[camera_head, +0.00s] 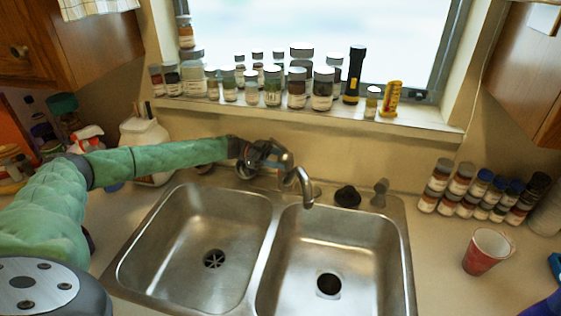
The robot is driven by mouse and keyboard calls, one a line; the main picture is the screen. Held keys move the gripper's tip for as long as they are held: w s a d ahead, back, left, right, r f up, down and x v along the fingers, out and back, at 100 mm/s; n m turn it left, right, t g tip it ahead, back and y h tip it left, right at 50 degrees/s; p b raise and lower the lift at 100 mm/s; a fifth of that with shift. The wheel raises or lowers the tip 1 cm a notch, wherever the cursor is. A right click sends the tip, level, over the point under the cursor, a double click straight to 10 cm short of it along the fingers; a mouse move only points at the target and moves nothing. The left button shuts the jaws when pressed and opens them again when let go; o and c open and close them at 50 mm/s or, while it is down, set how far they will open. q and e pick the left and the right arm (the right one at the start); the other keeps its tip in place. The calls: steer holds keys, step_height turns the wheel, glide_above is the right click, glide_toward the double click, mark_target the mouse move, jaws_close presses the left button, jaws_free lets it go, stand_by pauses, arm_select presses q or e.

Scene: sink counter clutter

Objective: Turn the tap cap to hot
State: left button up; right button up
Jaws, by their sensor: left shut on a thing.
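The silver tap (304,186) stands behind the double sink, and its curved spout hangs over the front rim of the right basin's back edge. My left gripper (272,156) is at the top of the tap, shut on the tap cap. The gripper's dark fingers hide most of the cap, so which way the cap is turned cannot be seen. My left arm reaches in from the left across the counter. My right gripper does not show.
The steel sink (270,230) has two empty basins. A black stopper (347,196) and a sprayer (379,192) stand right of the tap. Several jars (272,85) line the windowsill. A red cup (487,251) and spice jars (465,187) are at right. A white container (145,135) is behind my arm.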

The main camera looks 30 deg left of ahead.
arm_select(q)
steer(key=o, duration=0.7)
